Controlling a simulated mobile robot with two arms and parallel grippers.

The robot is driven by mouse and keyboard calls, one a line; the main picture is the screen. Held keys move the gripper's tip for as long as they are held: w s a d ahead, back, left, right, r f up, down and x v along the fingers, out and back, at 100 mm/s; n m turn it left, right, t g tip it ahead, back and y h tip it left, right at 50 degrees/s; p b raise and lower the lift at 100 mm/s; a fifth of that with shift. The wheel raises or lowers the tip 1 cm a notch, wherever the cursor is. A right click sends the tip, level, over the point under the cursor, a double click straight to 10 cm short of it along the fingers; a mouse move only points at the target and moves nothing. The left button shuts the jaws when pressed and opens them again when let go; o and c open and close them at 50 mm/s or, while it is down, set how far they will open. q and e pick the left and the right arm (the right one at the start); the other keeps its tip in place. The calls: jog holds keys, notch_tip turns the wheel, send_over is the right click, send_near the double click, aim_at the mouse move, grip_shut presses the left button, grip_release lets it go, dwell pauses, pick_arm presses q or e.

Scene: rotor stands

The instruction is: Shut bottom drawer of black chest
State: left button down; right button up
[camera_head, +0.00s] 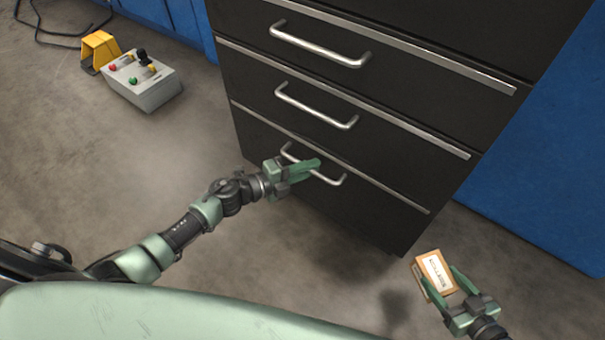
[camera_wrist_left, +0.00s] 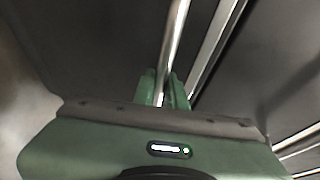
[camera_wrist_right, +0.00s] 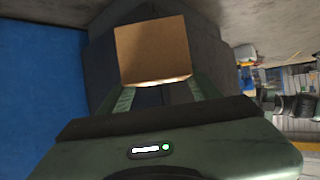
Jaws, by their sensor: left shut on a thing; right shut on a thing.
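The black chest (camera_head: 420,90) stands ahead with a column of drawers, each with a silver bar handle. Its bottom drawer (camera_head: 375,205) looks about flush with the drawers above; I see no clear gap. My left gripper (camera_head: 305,170) is shut on the bottom drawer's handle (camera_head: 330,180). In the left wrist view the handle (camera_wrist_left: 175,50) runs between the green fingers (camera_wrist_left: 163,88). My right gripper (camera_head: 452,283) is shut on a small brown box (camera_head: 436,274) with a white label, held right of the chest's lower corner. The box (camera_wrist_right: 152,50) also shows in the right wrist view.
A grey control box (camera_head: 142,82) with buttons and a yellow item (camera_head: 99,48) lie on the floor at the left. Blue cabinets stand behind and at the right (camera_head: 550,160). The concrete floor (camera_head: 290,240) before the chest is clear.

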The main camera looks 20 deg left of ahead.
pick_arm(q)
jog(key=shift+w, duration=0.1)
pick_arm(e)
jog(key=shift+r, duration=0.1)
pick_arm(q)
jog(key=c, duration=1.7)
grip_release()
